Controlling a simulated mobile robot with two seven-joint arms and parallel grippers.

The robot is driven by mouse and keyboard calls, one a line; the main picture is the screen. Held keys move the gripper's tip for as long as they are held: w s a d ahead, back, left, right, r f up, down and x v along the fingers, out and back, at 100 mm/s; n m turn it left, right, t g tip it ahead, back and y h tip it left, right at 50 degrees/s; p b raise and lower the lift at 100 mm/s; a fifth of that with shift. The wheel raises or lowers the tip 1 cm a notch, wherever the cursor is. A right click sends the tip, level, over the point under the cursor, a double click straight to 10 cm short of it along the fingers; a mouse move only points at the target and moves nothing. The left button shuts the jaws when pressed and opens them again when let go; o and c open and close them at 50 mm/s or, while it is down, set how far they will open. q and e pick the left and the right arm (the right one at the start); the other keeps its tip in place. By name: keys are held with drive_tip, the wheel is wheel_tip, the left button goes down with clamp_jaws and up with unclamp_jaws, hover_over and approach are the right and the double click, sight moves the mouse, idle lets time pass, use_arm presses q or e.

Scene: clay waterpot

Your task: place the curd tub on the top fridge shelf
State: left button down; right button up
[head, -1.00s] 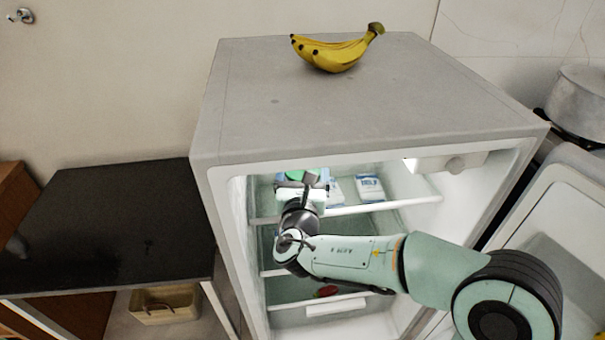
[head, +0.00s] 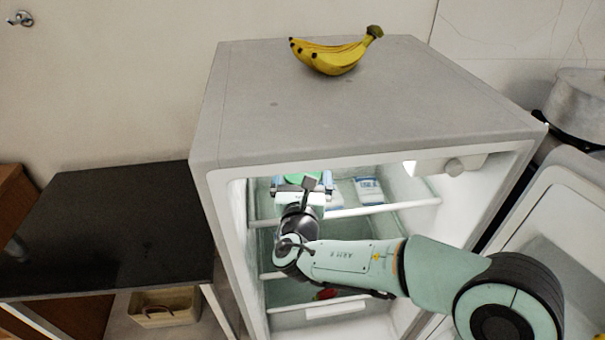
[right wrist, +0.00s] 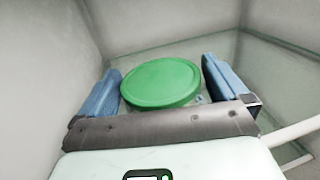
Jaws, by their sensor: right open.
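The curd tub (right wrist: 161,83) shows its round green lid in the right wrist view, between the two blue fingers of my right gripper (right wrist: 165,88). The fingers stand apart, with a gap visible beside the lid on each side. In the head view the green lid (head: 303,176) shows just inside the fridge at the top shelf (head: 385,207), behind my right gripper (head: 302,183). The tub's sides and base are mostly hidden by the gripper, so its contact with the shelf cannot be seen. My left gripper is not in view.
White-and-blue cartons (head: 368,190) stand on the same shelf to the right of the tub. A red item (head: 325,293) lies lower in the fridge. Bananas (head: 335,56) lie on the fridge top. The open fridge door (head: 570,235) is at the right, a dark table (head: 110,220) at the left.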

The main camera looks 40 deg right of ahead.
drive_tip(key=v, duration=1.1)
drive_tip(key=shift+s+a, duration=0.2)
drive_tip(key=shift+s, duration=0.05)
drive_tip(key=shift+f, duration=0.1)
